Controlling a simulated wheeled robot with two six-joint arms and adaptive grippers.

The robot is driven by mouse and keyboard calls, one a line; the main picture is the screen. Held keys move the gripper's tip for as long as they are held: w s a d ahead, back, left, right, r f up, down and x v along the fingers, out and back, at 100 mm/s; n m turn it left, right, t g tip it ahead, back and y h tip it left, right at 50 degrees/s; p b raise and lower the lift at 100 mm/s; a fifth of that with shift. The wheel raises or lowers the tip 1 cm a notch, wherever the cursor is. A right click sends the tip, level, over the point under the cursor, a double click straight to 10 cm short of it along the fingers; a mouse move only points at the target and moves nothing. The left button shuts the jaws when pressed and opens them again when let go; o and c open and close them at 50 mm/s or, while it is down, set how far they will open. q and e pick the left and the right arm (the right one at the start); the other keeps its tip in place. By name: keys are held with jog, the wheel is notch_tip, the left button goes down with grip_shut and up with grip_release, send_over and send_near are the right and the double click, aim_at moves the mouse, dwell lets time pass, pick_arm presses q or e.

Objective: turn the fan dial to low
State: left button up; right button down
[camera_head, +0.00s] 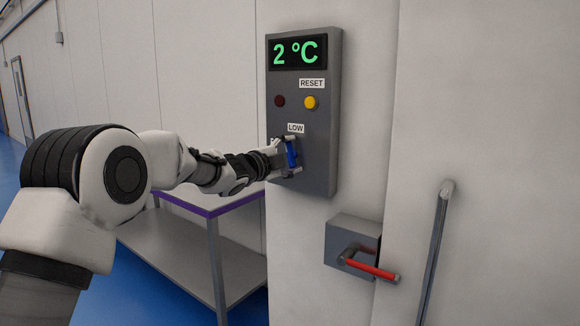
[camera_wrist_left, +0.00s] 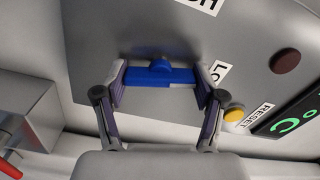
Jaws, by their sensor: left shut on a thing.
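The fan dial (camera_head: 292,154) is a blue bar low on the grey control panel (camera_head: 325,120), below the white LOW label (camera_head: 296,128). In the head view the bar stands nearly upright. My left gripper (camera_head: 285,158) is at the panel, shut on the dial. In the left wrist view the blue dial (camera_wrist_left: 160,75) spans between the two fingers, one at each end. One end of the bar lies towards the LOW label (camera_wrist_left: 219,73). A second, cut-off label (camera_wrist_left: 203,5) shows at the top edge. My right gripper is not in view.
The panel has a green display (camera_head: 297,52) reading 2 °C, a dark red lamp (camera_head: 280,101) and a yellow button (camera_head: 310,103) under RESET. A red door handle (camera_head: 370,266) sticks out at lower right. A purple-edged table (camera_head: 215,207) stands below my left arm.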

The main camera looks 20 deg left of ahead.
pick_arm(q)
jog(key=shift+f+m+b, duration=0.1)
jog(key=shift+m+b, duration=0.95)
jog(key=shift+m, duration=0.55)
jog(key=o, duration=1.1)
jog(key=shift+o, duration=0.2)
jog(key=v, duration=1.2)
